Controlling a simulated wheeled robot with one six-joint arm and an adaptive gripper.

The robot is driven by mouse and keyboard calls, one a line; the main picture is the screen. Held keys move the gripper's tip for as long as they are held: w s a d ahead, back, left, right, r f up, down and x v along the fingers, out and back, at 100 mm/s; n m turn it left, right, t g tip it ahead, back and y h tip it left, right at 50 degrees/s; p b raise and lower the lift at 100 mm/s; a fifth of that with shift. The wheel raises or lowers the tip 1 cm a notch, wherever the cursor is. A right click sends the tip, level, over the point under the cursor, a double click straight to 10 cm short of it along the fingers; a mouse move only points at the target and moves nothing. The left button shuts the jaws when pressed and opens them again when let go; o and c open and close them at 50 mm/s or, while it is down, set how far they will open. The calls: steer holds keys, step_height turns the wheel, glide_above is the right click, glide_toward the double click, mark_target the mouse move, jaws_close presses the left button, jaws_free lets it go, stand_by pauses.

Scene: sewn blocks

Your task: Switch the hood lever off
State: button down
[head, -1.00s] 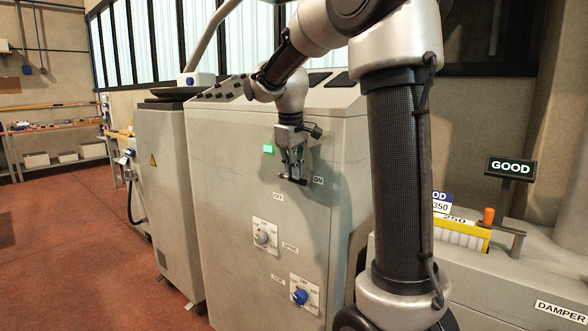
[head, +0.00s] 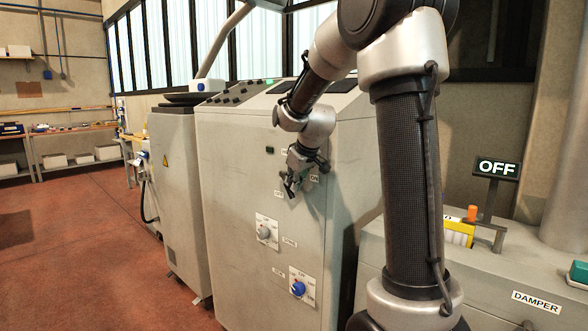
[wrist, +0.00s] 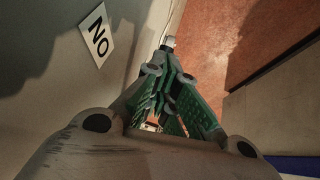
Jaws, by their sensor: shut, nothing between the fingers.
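The hood lever is on the front of a grey cabinet (head: 235,160), between an OFF label (head: 279,194) and an ON label (head: 314,178). My gripper (head: 290,190) is at the lever, close to the OFF label, and covers most of it, so I cannot clearly see the lever's angle. In the wrist view my gripper (wrist: 167,75) has its green-padded fingers together with nothing between them. The ON label (wrist: 96,36) lies to their left there. The sign on the right (head: 497,168) reads OFF. The small lamp (head: 270,150) above the lever is dark.
Two knobs, one grey (head: 265,232) and one blue (head: 298,288), sit lower on the cabinet front. A bench with a DAMPER label (head: 536,301) stands to the right. The red floor (head: 90,240) at left is open.

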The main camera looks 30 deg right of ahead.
mark_target(288, 191)
steer(key=shift+s+a+x, duration=0.1)
steer(key=shift+x, duration=0.6)
steer(key=shift+s+a+x, duration=0.1)
steer(key=shift+x, duration=0.6)
steer(key=shift+w+f, duration=0.2)
steer(key=shift+f, duration=0.2)
steer(key=shift+w+a, duration=0.1)
steer(key=shift+w+a, duration=0.15)
steer(key=shift+f, duration=0.1)
